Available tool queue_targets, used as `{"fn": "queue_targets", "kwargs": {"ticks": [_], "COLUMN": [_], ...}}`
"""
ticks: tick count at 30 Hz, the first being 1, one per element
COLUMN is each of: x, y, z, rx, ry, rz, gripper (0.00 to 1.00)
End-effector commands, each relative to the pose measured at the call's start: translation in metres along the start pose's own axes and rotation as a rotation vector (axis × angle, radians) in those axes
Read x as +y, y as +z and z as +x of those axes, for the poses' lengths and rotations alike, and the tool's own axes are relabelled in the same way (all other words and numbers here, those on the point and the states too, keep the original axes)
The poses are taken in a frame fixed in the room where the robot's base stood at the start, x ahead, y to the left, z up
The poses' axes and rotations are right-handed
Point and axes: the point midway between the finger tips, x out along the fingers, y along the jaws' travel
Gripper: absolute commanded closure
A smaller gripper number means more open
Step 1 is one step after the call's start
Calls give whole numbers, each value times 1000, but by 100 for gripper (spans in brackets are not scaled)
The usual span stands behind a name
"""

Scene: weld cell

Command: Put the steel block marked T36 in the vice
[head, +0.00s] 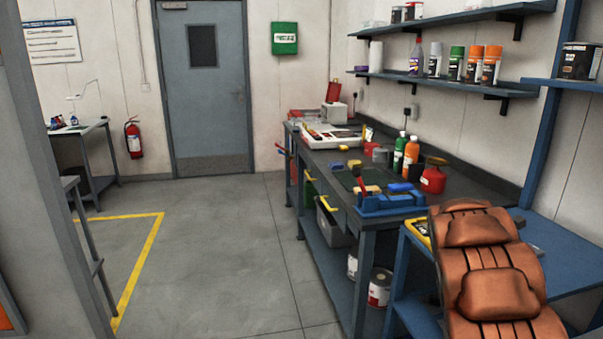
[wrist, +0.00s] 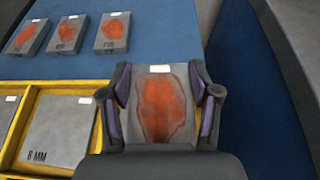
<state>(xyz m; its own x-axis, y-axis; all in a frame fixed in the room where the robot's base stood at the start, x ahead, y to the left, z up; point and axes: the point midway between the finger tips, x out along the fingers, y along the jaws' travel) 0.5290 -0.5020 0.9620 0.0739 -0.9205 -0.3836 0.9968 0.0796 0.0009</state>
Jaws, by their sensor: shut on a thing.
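In the wrist view my gripper (wrist: 161,90) is shut on a grey steel block (wrist: 180,77) with a rusty orange patch and a small white label on top. I cannot read a mark on this block. Its near end is hidden by the gripper. Three similar grey blocks with orange patches lie in a row on the blue surface: a left one (wrist: 26,37), a middle one (wrist: 66,35) and a right one (wrist: 112,32). Their marks are too small to read surely. A blue vice-like tool (head: 392,204) sits on the bench's near end in the head view. My gripper does not show there.
A yellow-edged tray (wrist: 60,86) holds grey plates, one marked 8 MM (wrist: 58,131), left of my gripper. The dark workbench (head: 335,160) carries bottles, a red can (head: 433,180) and small tools. Open floor (head: 215,240) lies left of the bench.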

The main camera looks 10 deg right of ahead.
Motion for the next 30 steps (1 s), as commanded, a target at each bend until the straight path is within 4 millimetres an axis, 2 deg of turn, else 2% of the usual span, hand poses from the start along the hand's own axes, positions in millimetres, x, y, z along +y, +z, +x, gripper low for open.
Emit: {"fn": "queue_targets", "kwargs": {"ticks": [11,18,24,30], "x": [79,125,152,166], "y": [8,-1,-16,-38], "z": [-104,-192,-272,-345], "rx": [-2,-2,-5,-4], "ry": [250,449,623,781], "rz": [-102,-187,-260,-327], "gripper": [100,100,100,100]}}
